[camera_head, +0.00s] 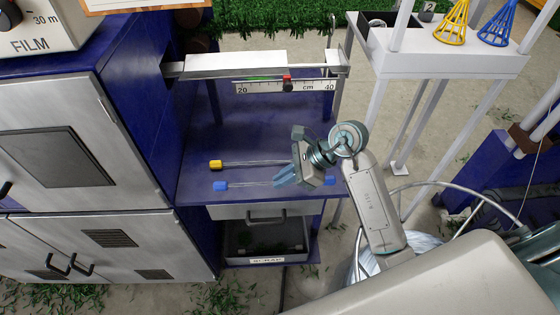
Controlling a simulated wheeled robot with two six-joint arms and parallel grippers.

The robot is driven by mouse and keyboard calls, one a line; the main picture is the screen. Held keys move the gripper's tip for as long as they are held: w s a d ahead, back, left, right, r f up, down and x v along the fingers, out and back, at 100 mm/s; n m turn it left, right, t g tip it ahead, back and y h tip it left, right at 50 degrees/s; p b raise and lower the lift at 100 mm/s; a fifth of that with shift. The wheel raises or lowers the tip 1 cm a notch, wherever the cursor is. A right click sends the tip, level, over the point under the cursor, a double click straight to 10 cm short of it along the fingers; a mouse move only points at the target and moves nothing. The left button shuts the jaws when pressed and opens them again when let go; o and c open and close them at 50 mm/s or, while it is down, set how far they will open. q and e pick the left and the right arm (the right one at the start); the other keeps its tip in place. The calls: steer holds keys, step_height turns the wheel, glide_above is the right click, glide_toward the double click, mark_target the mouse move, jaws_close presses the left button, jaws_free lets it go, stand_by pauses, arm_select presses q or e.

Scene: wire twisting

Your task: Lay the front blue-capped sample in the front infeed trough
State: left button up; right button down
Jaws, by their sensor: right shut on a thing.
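The front blue-capped sample (250,184) is a thin clear tube with its blue cap at the left end, near the front edge of the blue table (255,130). My right gripper (286,177) is shut on this tube, right of the cap. The gripper hides part of the tube, and I cannot tell whether the tube touches the table. A yellow-capped sample (245,164) lies just behind it, roughly parallel. I cannot make out a front infeed trough for certain. My left gripper is not in view.
Grey cabinets (55,150) stand at left. A white stand (450,60) holds yellow and blue cones at right. A drawer (265,211) sits below the table.

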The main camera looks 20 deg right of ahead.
steer(key=w, duration=0.2)
steer(key=w+d, duration=0.1)
steer(key=w, duration=0.1)
steer(key=w+d+p, duration=0.1)
steer(key=w, duration=0.1)
steer(key=shift+w+f, duration=0.25)
steer(key=shift+w+d+f+p, duration=0.15)
steer(key=shift+f+p, duration=0.45)
steer(key=shift+f, duration=1.25)
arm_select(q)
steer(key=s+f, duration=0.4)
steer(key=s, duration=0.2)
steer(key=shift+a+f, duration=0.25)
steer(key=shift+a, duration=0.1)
arm_select(e)
steer(key=shift+f, duration=0.15)
steer(key=c, duration=1.8)
jaws_free()
steer(key=shift+c, duration=0.2)
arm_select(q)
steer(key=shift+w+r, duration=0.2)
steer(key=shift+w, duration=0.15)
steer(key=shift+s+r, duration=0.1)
arm_select(e)
steer(key=shift+r, duration=0.2)
